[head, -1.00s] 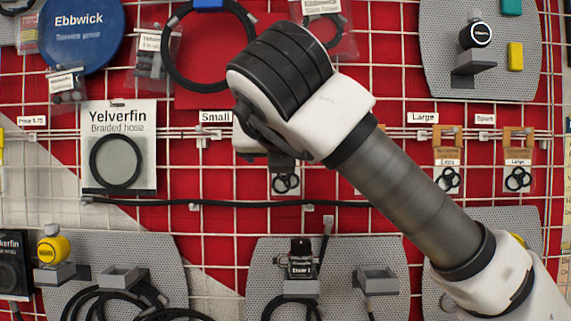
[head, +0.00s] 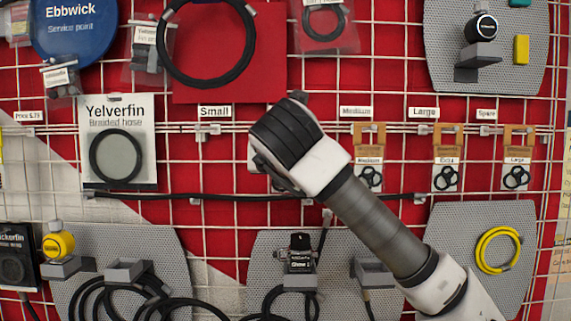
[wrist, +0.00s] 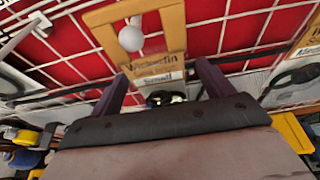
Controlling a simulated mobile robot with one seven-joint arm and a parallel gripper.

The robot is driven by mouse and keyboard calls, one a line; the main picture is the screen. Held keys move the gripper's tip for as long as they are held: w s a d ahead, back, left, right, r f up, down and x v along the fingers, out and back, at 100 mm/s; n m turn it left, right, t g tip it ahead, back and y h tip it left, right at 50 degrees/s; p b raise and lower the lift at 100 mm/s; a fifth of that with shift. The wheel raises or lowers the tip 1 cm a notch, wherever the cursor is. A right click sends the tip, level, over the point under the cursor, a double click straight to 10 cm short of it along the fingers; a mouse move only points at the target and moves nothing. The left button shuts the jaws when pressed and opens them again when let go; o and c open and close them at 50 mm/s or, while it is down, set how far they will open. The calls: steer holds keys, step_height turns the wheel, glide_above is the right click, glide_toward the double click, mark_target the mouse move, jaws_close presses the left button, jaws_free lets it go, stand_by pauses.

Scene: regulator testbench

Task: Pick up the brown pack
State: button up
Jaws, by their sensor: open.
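A brown pack (wrist: 167,42) with a "Small" label hangs ahead of my gripper (wrist: 162,76) in the wrist view. Its brown header has a wide cut-out, with a white round hook end in front of it. My gripper is open, with one dark finger toward each side of the pack's lower part. The fingers look close to the pack, but I cannot tell whether they touch it. Dark rings show at the pack's bottom, partly hidden by my gripper's body. In the head view my arm hides this pack and the fingertips.
Similar brown packs hang to the right under the labels Medium (head: 369,137), Large (head: 446,140) and Spare (head: 517,141). A white wire grid covers the red wall. A black hose (head: 150,197) runs below the hooks. Grey perforated panels (head: 215,275) stand lower down.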

steer(key=c, duration=1)
steer(key=shift+c, duration=0.3)
steer(key=shift+r, duration=0.1)
steer(key=shift+r+b, duration=0.4)
steer(key=shift+r, duration=0.05)
steer(key=s+b, duration=0.6)
steer(key=s, duration=1.2)
steer(key=shift+r, duration=0.2)
